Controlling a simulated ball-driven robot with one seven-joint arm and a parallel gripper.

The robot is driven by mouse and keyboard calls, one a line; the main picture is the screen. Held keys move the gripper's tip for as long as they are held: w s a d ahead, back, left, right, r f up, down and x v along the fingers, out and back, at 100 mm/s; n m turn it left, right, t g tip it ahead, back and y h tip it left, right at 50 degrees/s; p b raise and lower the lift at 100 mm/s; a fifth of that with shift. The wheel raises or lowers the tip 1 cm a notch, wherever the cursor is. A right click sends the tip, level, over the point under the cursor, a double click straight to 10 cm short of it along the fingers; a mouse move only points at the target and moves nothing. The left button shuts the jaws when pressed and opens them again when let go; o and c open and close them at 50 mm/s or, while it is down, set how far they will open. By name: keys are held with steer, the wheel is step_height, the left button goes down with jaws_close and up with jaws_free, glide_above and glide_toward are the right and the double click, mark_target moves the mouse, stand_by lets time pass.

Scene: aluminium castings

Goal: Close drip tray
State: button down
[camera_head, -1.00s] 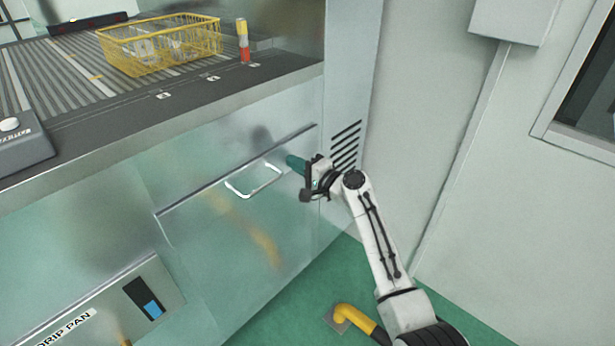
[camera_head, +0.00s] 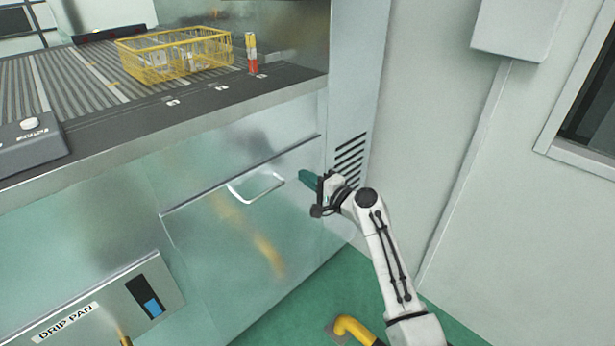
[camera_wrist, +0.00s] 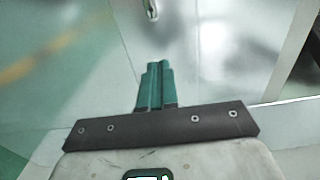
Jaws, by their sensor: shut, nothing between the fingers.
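The drip tray (camera_head: 215,248) has a shiny metal front with a light bar handle (camera_head: 258,186) near its top edge. It looks nearly flush with the machine face; I cannot tell whether a small gap stays along its top edge. My gripper (camera_head: 304,177) has teal fingers, shut and empty, just right of the handle and close to the tray front's right end. I cannot tell whether the fingertips touch the metal. In the wrist view the fingers (camera_wrist: 156,68) are together, and the handle's end (camera_wrist: 152,10) shows ahead at the top, apart from them.
A panel labelled DRIP PAN (camera_head: 68,322) with a blue gauge is at lower left. A yellow wire basket (camera_head: 175,75) sits on the roller deck above. A vent (camera_head: 349,160) and pale wall are at right. A yellow pipe (camera_head: 352,325) rises from the green floor.

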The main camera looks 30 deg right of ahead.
steer(key=v, duration=1)
steer(key=shift+p, duration=0.35)
